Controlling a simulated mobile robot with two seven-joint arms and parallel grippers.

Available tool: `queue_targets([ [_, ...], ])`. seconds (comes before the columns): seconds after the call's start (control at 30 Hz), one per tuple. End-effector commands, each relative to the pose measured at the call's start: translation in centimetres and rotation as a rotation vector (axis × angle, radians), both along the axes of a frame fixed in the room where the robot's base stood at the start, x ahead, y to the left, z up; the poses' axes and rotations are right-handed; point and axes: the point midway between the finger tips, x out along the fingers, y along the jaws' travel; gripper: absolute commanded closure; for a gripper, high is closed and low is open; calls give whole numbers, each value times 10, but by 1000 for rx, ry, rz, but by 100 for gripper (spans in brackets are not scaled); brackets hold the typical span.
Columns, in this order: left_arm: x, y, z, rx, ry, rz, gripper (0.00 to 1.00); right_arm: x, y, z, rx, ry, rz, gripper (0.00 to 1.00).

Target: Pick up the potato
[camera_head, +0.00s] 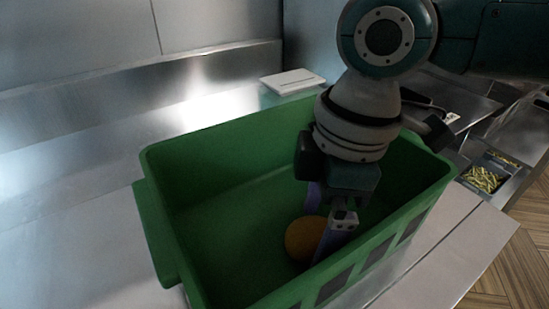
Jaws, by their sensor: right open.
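The potato (302,239) is a round, orange-brown thing low inside the green crate (166,219). My right gripper (318,225) reaches down into the crate from above. Its purple fingers are open, one at the potato's near right side and the other behind it to the upper left. The right finger covers part of the potato. I cannot tell whether the fingers touch it. My left gripper is not in view.
The crate's walls stand close around my right gripper. A white flat box (292,81) lies on the steel counter behind the crate. A tray of fries (483,178) is at the right. The steel counter (75,220) left of the crate is clear.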

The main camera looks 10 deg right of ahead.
Motion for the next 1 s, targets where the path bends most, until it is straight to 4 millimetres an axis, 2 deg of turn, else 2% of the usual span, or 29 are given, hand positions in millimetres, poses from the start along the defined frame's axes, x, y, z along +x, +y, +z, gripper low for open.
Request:
queue_targets([
  [0.1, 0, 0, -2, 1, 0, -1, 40, 0, 1, -10, 0, 0, 1, 0],
  [0.33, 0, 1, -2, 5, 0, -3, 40, 0, 1, -11, 0, -1, 2, 1],
  [1.0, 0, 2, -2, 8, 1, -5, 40, 0, 1, -11, 0, -1, 1, 76],
])
